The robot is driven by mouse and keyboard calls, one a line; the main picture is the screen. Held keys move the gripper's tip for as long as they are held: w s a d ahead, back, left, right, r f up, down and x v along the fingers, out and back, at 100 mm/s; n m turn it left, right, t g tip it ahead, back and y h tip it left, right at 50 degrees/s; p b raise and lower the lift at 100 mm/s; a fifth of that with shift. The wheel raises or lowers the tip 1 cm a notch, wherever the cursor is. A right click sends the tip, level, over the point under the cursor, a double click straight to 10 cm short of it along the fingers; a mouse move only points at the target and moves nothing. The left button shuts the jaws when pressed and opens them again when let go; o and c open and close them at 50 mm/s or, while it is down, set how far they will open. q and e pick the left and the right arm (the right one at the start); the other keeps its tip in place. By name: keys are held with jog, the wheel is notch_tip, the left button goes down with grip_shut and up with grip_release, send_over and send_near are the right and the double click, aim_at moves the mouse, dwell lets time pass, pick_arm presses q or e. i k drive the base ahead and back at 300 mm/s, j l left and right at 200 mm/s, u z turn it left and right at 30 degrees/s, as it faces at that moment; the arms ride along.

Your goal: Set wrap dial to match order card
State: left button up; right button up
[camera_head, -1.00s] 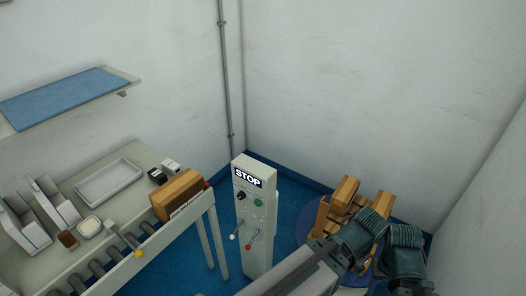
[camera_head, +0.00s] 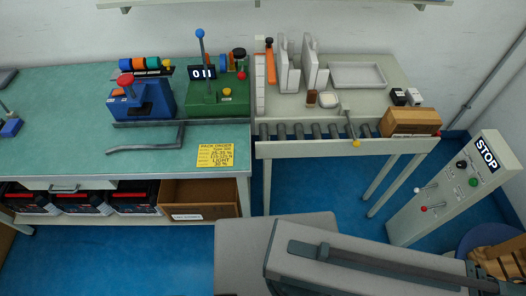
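The yellow order card (camera_head: 215,155) lies at the front right of the green bench top. It reads "PACK ORDER"; lower lines seem to read "LIGHT" and "30 %", the rest is too small to read surely. A grey control post (camera_head: 438,200) with a "STOP" sign (camera_head: 487,154) stands at the right. It carries a black knob (camera_head: 461,165), a green button (camera_head: 473,182) and white and red levers. No dial is labelled legibly as wrap, and the knob's setting is too small to read. One of my arms crosses the bottom right; neither gripper shows.
A blue press (camera_head: 140,100) and a green lever machine (camera_head: 217,98) with a small display stand on the bench. A roller conveyor (camera_head: 315,130) holds a brown carton (camera_head: 409,121) at its right end. Brown boxes (camera_head: 503,257) sit at the lower right. Blue floor is open before the conveyor.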

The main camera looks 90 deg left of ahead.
aim_at(462, 163)
jog(key=u, duration=2.85)
jog(key=i+j+u, duration=0.1)
jog(key=u, duration=0.2)
jog(key=i+u, duration=0.15)
jog(key=u, duration=0.15)
jog(key=i, duration=0.45)
jog(key=k+l+z, duration=0.1)
jog(key=z, duration=1.2)
jog(key=j+z, duration=0.2)
jog(key=z, duration=1.35)
